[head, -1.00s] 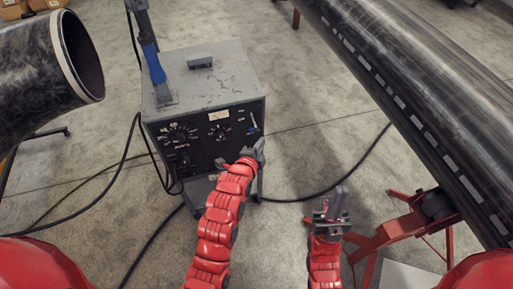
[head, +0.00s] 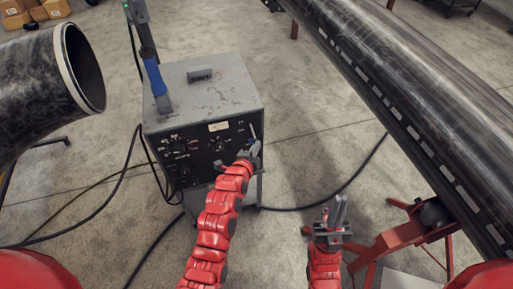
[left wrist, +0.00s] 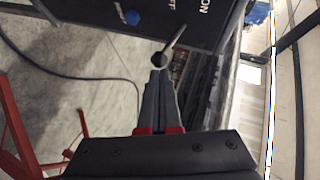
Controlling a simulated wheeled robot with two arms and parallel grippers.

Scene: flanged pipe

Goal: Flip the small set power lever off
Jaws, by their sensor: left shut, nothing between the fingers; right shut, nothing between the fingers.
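The grey power set (head: 215,90) stands on the floor with its dark dial panel facing me. Its small lever (head: 252,131) is at the panel's right side. In the left wrist view the metal lever (left wrist: 174,42) sticks out from the panel near the ON and OFF labels and ends in a round knob. My left gripper (head: 255,147) is shut and empty, its tip (left wrist: 158,73) just short of the knob; I cannot tell whether they touch. The lever's exact setting is unclear. My right gripper (head: 337,208) is shut and empty, apart from the set.
A large black pipe (head: 410,100) runs along the right on a red stand (head: 400,240). A pipe elbow (head: 45,85) is at the left. Black cables (head: 325,198) lie on the floor. A blue-handled tool (head: 152,68) stands on the set's top.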

